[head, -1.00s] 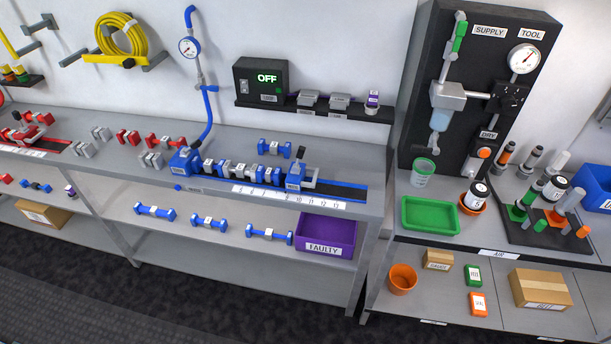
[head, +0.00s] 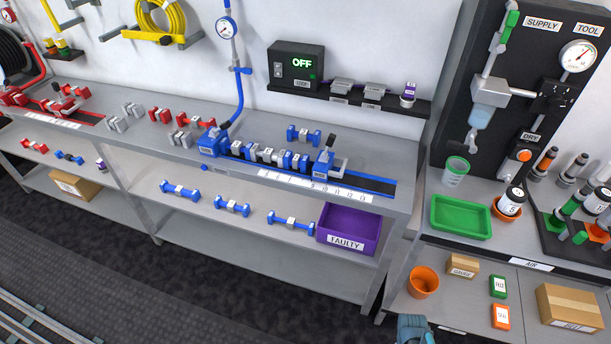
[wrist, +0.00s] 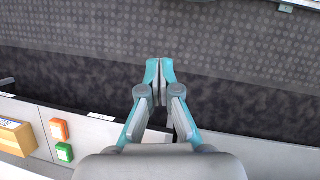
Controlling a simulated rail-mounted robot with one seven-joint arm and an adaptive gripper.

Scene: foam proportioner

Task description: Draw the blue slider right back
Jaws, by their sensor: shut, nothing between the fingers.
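The blue slider (head: 322,160) stands at the right end of a row of blue and grey fittings on the blue rail (head: 372,183), on the workbench top. It has a dark lever on top and a grey block at its right side. Bare rail and a numbered scale strip (head: 315,187) extend to its right. My gripper (wrist: 160,66) is shut and empty in the wrist view, with teal fingertips together over the dark floor, well away from the slider. In the head view, a teal piece of my arm shows at the bottom edge.
A purple FAULTY bin (head: 348,230) sits on the shelf below the rail. A blue hose (head: 238,100) rises from the fixed blue block (head: 212,143) at the rail's left. A green tray (head: 461,216) stands on the right bench. The floor in front is clear.

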